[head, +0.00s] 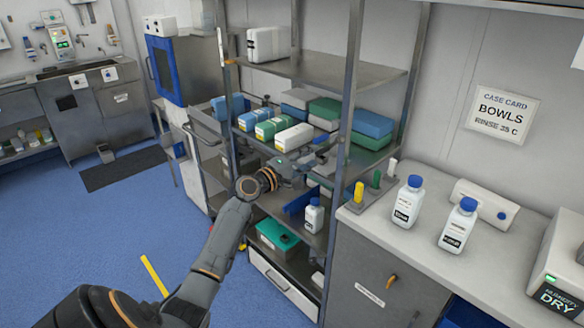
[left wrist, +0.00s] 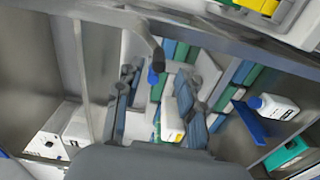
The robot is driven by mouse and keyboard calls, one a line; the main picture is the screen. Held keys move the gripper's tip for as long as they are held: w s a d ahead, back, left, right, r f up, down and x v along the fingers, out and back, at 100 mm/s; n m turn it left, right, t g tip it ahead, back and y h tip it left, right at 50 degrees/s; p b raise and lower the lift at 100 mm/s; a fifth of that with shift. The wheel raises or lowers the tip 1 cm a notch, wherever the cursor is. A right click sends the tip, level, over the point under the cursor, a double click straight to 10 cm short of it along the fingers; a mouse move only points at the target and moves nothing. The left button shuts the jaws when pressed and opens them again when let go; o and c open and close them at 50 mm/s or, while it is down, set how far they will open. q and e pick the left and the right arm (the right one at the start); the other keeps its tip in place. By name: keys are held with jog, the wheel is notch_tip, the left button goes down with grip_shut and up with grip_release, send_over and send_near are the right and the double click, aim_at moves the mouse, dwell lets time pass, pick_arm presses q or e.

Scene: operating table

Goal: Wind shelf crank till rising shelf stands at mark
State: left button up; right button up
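The steel shelf rack (head: 352,100) stands in the middle of the head view. A middle shelf in it carries blue, green and white boxes; I cannot tell for sure that this is the rising shelf. My left gripper (head: 318,158) is at the rack's front, near the right front post. In the left wrist view its two fingers (left wrist: 157,88) are spread apart with no grip on anything. A dark bent rod with a blue end (left wrist: 154,74), which looks like the crank handle, shows between the fingertips. Whether they touch it is unclear. A pale strip with orange (head: 221,48) on the left post may be the mark.
A white blue-capped bottle (head: 313,215) and a teal box (head: 278,236) stand on lower shelves. The counter (head: 400,235) at right holds two bottles (head: 408,201) and coloured pegs (head: 376,180). Blue floor (head: 90,240) is open at left.

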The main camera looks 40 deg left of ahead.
pick_arm(q)
jog(key=s, duration=0.9)
jog(key=shift+a, duration=0.35)
